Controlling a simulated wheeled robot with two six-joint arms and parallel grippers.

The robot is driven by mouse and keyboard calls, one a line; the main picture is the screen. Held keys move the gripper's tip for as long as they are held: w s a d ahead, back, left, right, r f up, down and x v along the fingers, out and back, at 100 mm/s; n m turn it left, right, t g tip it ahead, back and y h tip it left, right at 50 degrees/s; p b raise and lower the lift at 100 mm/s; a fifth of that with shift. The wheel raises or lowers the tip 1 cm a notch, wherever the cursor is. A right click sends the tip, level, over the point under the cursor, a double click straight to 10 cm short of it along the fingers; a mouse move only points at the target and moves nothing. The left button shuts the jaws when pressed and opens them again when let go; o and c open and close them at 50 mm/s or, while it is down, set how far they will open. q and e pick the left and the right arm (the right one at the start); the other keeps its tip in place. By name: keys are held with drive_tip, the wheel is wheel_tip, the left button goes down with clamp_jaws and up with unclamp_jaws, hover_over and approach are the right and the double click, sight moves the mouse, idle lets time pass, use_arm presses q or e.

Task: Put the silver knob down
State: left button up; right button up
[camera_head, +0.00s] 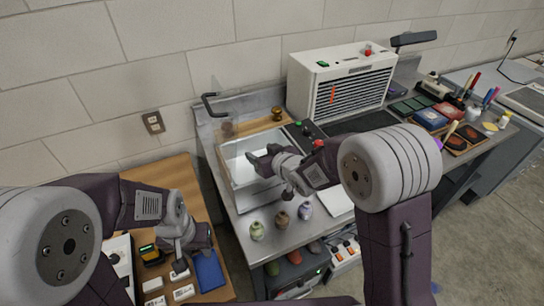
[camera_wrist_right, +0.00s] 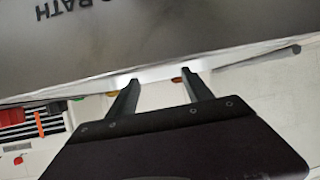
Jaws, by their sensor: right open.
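I cannot make out a silver knob for certain in either view. A small brass-coloured knob (camera_head: 277,114) stands on a wooden strip behind the steel bath (camera_head: 238,190). My right gripper (camera_head: 262,160) is over the bath's open top. Its two dark fingers are apart in the right wrist view (camera_wrist_right: 158,88), with nothing seen held between them. My left gripper (camera_head: 186,258) is low over the wooden table at the left, near small white blocks; its fingertips are not clear.
A cream heater-like box (camera_head: 342,82) stands behind. A dark handle (camera_head: 214,98) sticks up at the bath's back left. A blue book (camera_head: 209,271) lies on the wooden table (camera_head: 165,175).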

drive_tip(key=v, duration=0.9)
drive_tip(key=shift+s+d+r, duration=0.1)
drive_tip(key=shift+s, duration=0.05)
drive_tip(key=shift+s+d+r, duration=0.15)
drive_tip(key=shift+s+d, duration=0.1)
drive_tip(key=shift+s, duration=0.2)
